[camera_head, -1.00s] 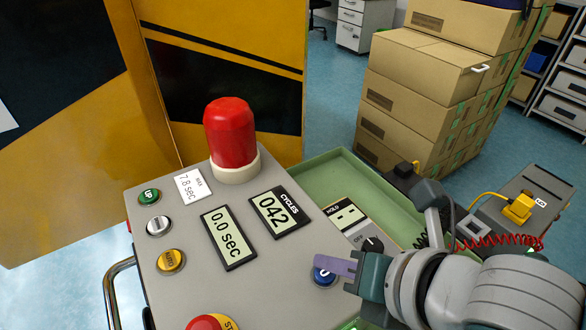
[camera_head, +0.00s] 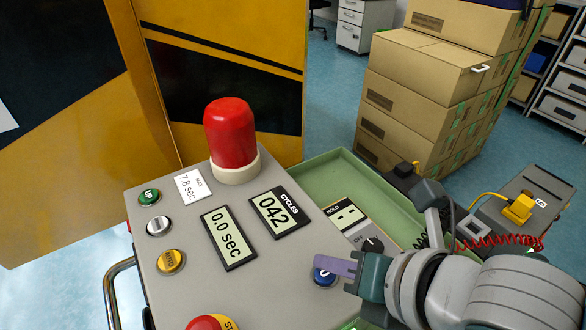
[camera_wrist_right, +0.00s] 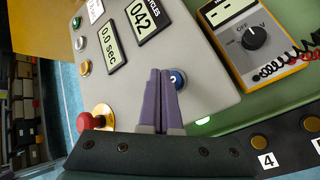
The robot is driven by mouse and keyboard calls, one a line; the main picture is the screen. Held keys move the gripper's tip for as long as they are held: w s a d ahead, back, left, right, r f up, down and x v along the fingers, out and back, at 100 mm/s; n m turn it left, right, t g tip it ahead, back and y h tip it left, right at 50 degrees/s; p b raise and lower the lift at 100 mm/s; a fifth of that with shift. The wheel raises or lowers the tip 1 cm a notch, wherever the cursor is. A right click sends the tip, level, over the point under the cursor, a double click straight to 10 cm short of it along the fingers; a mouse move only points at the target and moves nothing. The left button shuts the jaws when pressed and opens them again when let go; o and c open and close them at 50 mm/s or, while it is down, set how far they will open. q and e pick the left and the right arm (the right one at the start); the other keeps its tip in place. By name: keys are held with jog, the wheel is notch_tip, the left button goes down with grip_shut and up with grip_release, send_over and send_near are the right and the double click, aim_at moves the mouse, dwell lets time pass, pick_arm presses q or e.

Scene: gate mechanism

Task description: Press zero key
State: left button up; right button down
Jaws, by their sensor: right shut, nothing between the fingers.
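The zero key is a round blue button (camera_head: 323,275) marked "0" near the right edge of the grey control panel (camera_head: 185,293). My right gripper (camera_head: 332,264) is shut and empty, with its purple fingertips over the upper part of the blue key in the head view. In the right wrist view the blue key (camera_wrist_right: 178,78) lies right beside the shut purple fingertips (camera_wrist_right: 159,73), partly hidden by them. I cannot tell whether the tips touch the key. The timer display (camera_head: 229,237) reads 0.0 sec and the cycles display (camera_head: 279,213) reads 042. My left gripper is not in view.
Green UP (camera_head: 149,197), white (camera_head: 159,226) and yellow (camera_head: 171,261) buttons line the panel's left side. A red stop button (camera_head: 205,323) sits at the front, and a red lamp (camera_head: 231,135) stands at the back. A meter (camera_head: 352,222) lies in the green tray (camera_head: 330,166).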

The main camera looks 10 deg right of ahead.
aim_at(330, 280)
dwell(0.3)
jog(key=shift+f, duration=0.4)
jog(key=shift+f+b, duration=0.45)
jog(key=shift+b, duration=0.05)
dwell(0.5)
dwell(0.3)
jog(key=shift+r+p, duration=0.85)
jog(key=shift+p, duration=0.15)
notch_tip(330, 280, up, 5)
jog(key=p, duration=0.5)
jog(key=shift+r, duration=0.1)
